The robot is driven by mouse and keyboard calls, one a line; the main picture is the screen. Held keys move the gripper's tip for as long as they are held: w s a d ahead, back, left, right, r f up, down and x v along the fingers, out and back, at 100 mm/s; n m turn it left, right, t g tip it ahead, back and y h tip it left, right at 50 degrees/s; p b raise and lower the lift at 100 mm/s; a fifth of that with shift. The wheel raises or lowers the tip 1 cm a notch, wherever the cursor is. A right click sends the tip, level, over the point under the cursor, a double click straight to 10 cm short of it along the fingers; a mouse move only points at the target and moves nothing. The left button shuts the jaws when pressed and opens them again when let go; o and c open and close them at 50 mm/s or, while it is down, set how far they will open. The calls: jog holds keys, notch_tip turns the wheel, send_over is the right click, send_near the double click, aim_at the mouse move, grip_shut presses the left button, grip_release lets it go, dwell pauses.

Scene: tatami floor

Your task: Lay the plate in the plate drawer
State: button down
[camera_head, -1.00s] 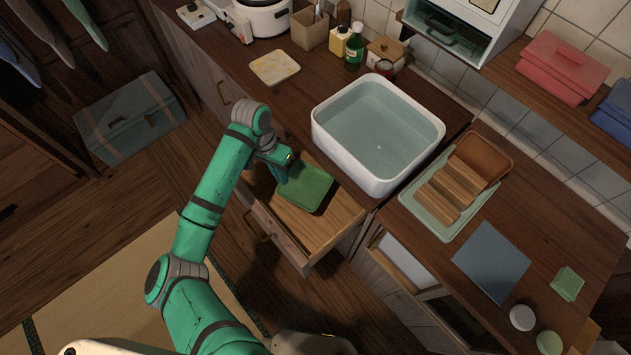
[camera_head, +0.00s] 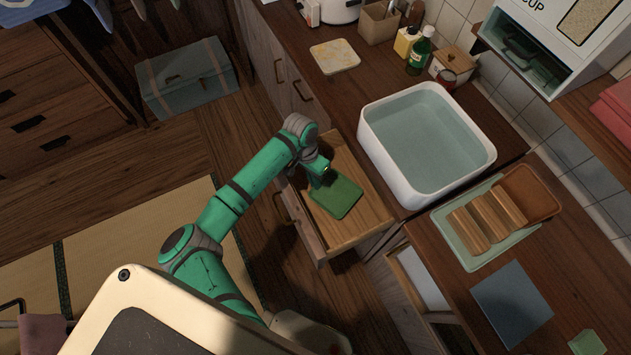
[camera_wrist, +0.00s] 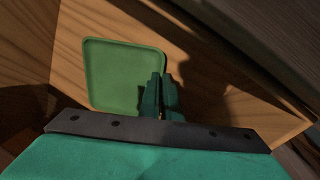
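The plate (camera_head: 336,196) is green, square and shallow, with rounded corners. It is in the open wooden drawer (camera_head: 352,157), seemingly lying flat at or just above its bottom; I cannot tell if it touches. My gripper (camera_head: 319,181) is at the plate's left edge, inside the drawer. In the wrist view the plate (camera_wrist: 115,75) shows face-on, and my dark green gripper fingers (camera_wrist: 161,98) stand close together with its right edge between them, pinching it. The fingertips are partly hidden in shadow.
A white basin of water (camera_head: 425,145) stands on the counter beside the drawer. A dish rack (camera_head: 447,240) with brown wooden pieces is to its right. A second compartment (camera_head: 418,280) is open below. The drawer's bottom around the plate is bare.

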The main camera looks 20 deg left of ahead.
jog(key=shift+d+f, duration=0.1)
jog(key=shift+f, duration=0.25)
jog(key=shift+f, duration=0.15)
jog(key=c, duration=2)
grip_release()
notch_tip(320, 180, up, 12)
jog(key=a, duration=0.2)
jog(key=shift+w+a, duration=0.15)
jog(key=shift+w, duration=0.2)
